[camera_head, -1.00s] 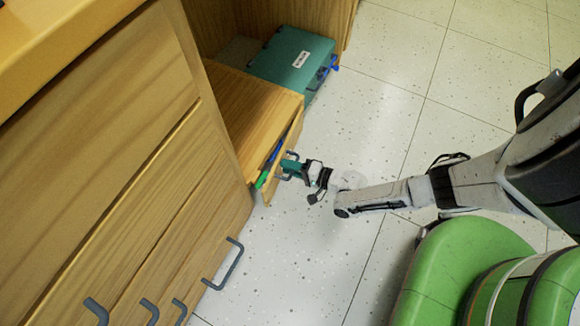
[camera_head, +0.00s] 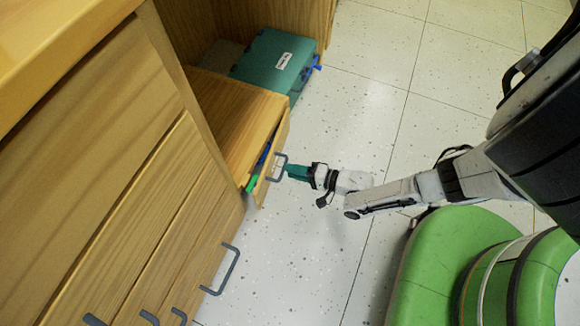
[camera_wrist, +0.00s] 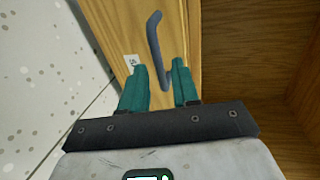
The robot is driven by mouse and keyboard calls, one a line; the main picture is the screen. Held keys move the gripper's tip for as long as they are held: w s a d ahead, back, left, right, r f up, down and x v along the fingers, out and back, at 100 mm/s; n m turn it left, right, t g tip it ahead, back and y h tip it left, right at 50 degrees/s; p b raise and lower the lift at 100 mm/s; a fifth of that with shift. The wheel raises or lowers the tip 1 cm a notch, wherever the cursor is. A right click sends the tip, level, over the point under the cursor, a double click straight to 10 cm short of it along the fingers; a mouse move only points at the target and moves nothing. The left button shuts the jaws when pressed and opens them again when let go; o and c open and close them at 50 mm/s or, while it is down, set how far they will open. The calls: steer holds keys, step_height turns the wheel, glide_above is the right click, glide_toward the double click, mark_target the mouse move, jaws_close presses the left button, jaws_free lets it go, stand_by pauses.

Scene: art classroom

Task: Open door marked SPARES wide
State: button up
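The wooden door (camera_head: 274,158) of the low cabinet stands a little ajar, with a grey bar handle (camera_head: 283,167) on its outer face. In the wrist view the door (camera_wrist: 189,22) shows its handle (camera_wrist: 155,45) and part of a white label (camera_wrist: 132,65); the label's full text is cut off by a finger. My gripper (camera_head: 288,172) is just right of the handle in the head view. In the wrist view its teal fingers (camera_wrist: 162,82) are apart, with the handle's near end showing between them. I cannot tell whether they touch it.
Blue and green items (camera_head: 252,182) show in the door's gap. A teal case (camera_head: 272,62) lies behind the cabinet (camera_head: 230,110). Closed wooden fronts with grey handles (camera_head: 222,270) stand at the left. Speckled floor (camera_head: 350,110) is open to the right.

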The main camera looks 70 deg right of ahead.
steer(key=v, duration=0.7)
steer(key=shift+d+p, duration=0.2)
steer(key=shift+p, duration=0.1)
stand_by(0.5)
steer(key=shift+c, duration=0.4)
